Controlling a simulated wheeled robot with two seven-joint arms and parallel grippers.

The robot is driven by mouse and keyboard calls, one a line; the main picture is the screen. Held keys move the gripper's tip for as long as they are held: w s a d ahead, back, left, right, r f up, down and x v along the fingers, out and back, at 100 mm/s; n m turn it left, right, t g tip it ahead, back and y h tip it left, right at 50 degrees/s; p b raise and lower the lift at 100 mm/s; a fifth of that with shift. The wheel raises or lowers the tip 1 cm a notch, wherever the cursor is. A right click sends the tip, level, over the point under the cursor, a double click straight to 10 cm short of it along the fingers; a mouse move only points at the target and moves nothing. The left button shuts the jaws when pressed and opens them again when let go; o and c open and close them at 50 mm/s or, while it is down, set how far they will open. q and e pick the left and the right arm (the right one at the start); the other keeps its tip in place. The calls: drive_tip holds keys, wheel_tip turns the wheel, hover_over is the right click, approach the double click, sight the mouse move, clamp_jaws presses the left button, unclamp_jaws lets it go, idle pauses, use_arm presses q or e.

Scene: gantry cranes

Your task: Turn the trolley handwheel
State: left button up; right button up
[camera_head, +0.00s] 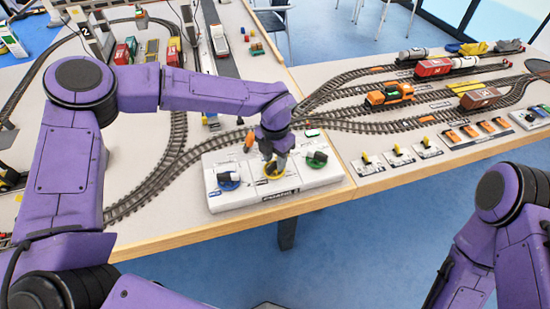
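A white control box (245,197) sits at the table's front edge with three coloured round controls on top: a blue one (228,181) at left, a yellow one (274,171) in the middle and a green one (316,161) at right. I cannot read which is labelled as the trolley handwheel. My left gripper (273,163) points down at the yellow control and covers part of it. Whether its fingers touch or grip the control is too small to tell. My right arm shows at the lower right, but its gripper is not visible.
Model tracks with an orange locomotive (389,94) and wagons lie on the right table. Small yellow-levered switches (397,150) line its front edge. A grey road with a white truck (219,40) runs behind my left arm. Open blue floor (350,245) lies in front.

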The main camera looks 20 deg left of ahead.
use_arm(q)
drive_tip(key=shift+f, duration=0.55)
clamp_jaws()
drive_tip(key=shift+r, duration=0.1)
